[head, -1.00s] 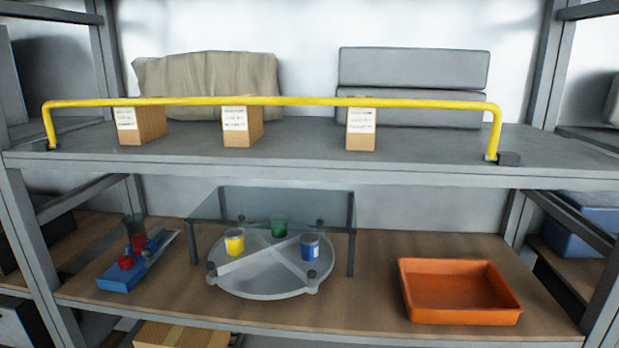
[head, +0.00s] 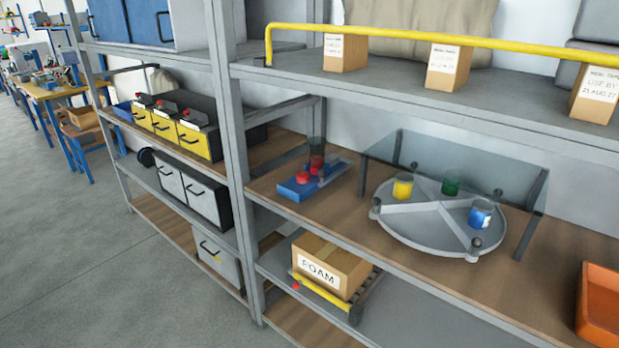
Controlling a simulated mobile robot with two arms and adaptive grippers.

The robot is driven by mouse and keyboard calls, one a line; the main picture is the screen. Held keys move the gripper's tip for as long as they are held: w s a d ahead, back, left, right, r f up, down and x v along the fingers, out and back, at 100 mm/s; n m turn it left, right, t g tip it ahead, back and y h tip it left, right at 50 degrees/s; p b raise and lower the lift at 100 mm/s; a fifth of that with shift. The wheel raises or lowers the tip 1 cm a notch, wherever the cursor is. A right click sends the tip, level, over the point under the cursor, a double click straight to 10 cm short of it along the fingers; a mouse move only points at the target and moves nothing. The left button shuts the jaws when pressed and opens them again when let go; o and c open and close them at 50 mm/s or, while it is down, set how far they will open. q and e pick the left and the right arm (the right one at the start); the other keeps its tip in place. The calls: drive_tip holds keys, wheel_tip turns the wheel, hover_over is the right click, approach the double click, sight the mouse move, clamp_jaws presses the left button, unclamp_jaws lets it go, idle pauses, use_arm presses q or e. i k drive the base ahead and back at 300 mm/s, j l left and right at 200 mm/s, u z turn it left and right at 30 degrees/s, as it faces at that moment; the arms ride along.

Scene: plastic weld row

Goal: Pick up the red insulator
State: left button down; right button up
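Two red pieces stand on a blue block (head: 297,190) on the wooden middle shelf. One is a short red piece (head: 303,177) near the front, and the other red piece (head: 317,163) is behind it, below or behind a dark see-through cylinder (head: 316,145). I cannot tell which red piece is the insulator. A grey round tray (head: 425,228) with dividers sits to the right. It holds yellow (head: 403,187), green (head: 451,185) and blue (head: 480,214) cups, and no red one shows. Neither of my grippers is in view.
A see-through raised cover (head: 455,172) stands over part of the round tray. A yellow bar (head: 400,36) runs along the upper shelf before several boxes. An orange bin (head: 598,305) is at right. A FOAM box (head: 330,267) sits below. The floor (head: 110,270) at left is clear.

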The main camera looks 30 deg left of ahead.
sight(303, 177)
drive_tip(key=i+l+u, duration=0.1)
drive_tip(key=i+u, duration=0.15)
drive_tip(key=i, duration=0.35)
drive_tip(key=i+l+u, duration=0.3)
drive_tip(key=i, duration=0.35)
drive_tip(key=j, duration=0.1)
